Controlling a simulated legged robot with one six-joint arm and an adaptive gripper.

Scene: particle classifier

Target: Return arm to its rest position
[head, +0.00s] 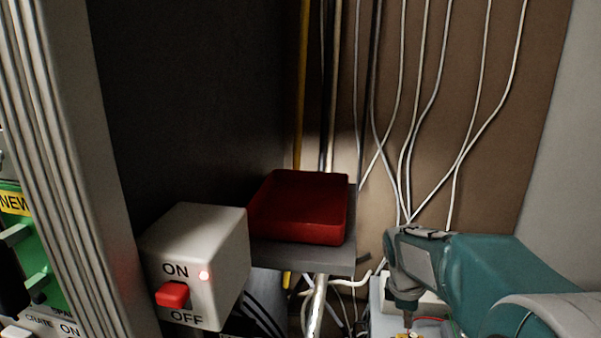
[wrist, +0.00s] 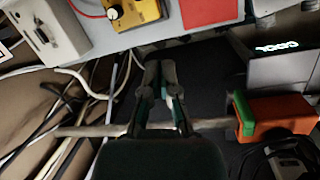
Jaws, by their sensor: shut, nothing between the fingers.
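My arm (head: 470,275) shows teal at the lower right of the head view, bent over near the wall, with its end pointing down. The gripper itself is hard to make out there. In the wrist view my gripper (wrist: 160,68) is in the middle, its two dark fingers pointing up the picture. The fingers are shut and hold nothing. They are over a dark area below the edge of a light grey surface (wrist: 185,32). From this angle I cannot tell how far they are from it.
A red tray (head: 300,205) sits on a grey shelf (head: 300,256). A white ON/OFF switch box (head: 225,260) with a lit red light stands left of it. Loose cables (head: 440,120) hang along the wall. The wrist view shows a yellow box (wrist: 150,10) and an orange-green object (wrist: 280,115).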

